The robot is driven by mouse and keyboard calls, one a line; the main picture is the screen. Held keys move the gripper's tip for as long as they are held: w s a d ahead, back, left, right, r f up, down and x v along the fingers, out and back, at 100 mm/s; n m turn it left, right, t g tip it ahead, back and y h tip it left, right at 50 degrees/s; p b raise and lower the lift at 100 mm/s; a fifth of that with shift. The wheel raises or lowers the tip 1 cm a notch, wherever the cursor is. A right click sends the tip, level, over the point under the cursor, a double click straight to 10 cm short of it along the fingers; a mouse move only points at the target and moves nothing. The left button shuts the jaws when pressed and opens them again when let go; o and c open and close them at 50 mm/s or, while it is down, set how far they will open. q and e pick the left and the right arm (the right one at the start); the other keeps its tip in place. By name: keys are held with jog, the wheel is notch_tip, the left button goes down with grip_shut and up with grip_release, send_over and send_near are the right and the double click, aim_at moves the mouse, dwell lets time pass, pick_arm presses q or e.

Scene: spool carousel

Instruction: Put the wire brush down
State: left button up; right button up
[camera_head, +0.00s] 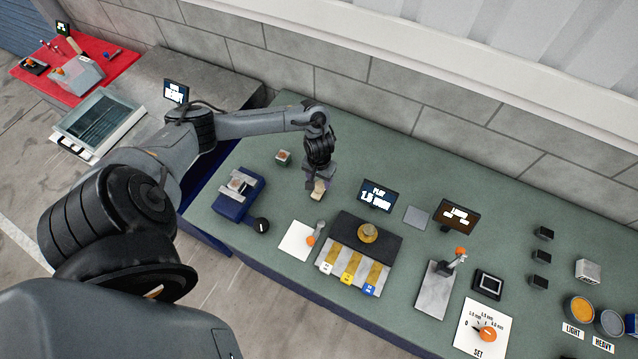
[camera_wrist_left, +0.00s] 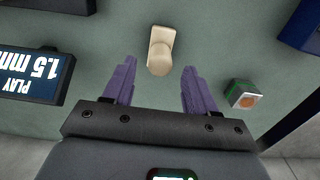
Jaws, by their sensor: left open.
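The beige wire brush (camera_head: 318,192) shows just below my left gripper (camera_head: 320,182) in the head view, over the green bench (camera_head: 345,155). In the left wrist view the wire brush (camera_wrist_left: 160,47) appears to stand on the bench, with its near end between and slightly beyond the fingertips. My left gripper (camera_wrist_left: 158,78) is open, its two purple fingers apart on either side of the brush, with a gap to each. The brush's bristles cannot be made out. My right gripper is in neither view.
A small block with an orange disc (camera_head: 283,157) sits left of the gripper; it also shows in the wrist view (camera_wrist_left: 243,95). A "PLAY 1.5 mm" display (camera_head: 377,196) stands to the right. A blue device (camera_head: 238,195) is at left. Bare bench lies behind the gripper.

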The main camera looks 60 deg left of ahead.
aim_at(319, 183)
pick_arm(q)
notch_tip(319, 183, up, 7)
jog(key=shift+f+p, duration=0.2)
jog(key=shift+p, duration=0.2)
jog(key=shift+w+d, duration=0.1)
jog(key=shift+d, duration=0.25)
jog(key=w+d+m+t+h, duration=0.2)
jog(key=d+m+t, duration=0.45)
jog(key=d, duration=1.75)
jog(key=s+r+m+g+y, duration=0.1)
jog(key=s+r, duration=0.2)
jog(key=s, duration=0.3)
jog(key=s+a+r+m+g, duration=0.1)
jog(key=s+r+g, duration=0.1)
jog(key=s+r, duration=0.2)
jog(key=s, duration=0.3)
jog(key=shift+a+y, duration=0.3)
jog(key=shift+y, duration=0.1)
jog(key=shift+m, duration=0.25)
